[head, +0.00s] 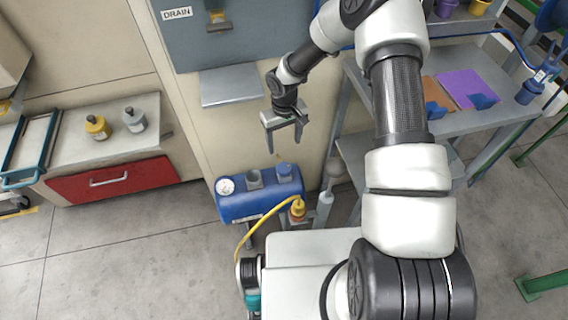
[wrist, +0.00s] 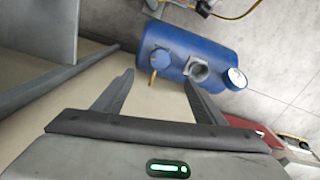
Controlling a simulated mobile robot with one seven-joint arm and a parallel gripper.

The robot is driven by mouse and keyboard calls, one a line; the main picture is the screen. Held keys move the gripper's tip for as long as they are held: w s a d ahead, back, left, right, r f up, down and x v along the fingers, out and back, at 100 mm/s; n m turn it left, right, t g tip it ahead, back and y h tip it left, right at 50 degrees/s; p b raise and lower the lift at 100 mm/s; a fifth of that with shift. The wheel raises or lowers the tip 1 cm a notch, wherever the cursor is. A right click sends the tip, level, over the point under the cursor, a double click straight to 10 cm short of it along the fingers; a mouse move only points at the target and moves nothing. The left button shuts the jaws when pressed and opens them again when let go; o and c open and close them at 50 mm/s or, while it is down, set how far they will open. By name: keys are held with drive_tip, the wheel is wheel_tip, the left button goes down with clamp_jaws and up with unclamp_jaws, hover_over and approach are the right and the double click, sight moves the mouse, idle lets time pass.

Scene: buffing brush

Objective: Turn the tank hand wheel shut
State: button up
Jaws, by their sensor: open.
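The blue tank (head: 240,207) sits low in front of the beige cabinet. It has a blue round knob (head: 284,169), which looks like the hand wheel, at its right end. A grey port (head: 254,178) and a white-faced gauge (head: 226,186) are left of it. My gripper (head: 285,146) is open and empty, pointing down above the knob and apart from it. In the wrist view the tank (wrist: 205,45) lies beyond my open fingers (wrist: 158,79). The blue knob (wrist: 161,58) shows nearly between the fingertips, with a small yellow piece (wrist: 153,76) beside it. How far the wheel is turned cannot be told.
A yellow hose (head: 262,220) runs to a yellow fitting (head: 298,208) at the tank's right. A grey ledge (head: 231,85) juts from the cabinet on the left. A workbench (head: 465,125) with purple and orange sheets stands right. Floor left of the tank is clear.

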sight(284, 167)
wheel_tip(284, 167, down, 14)
drive_tip(key=shift+r+b, duration=0.1)
drive_tip(key=shift+b, duration=0.65)
drive_tip(key=c, duration=1)
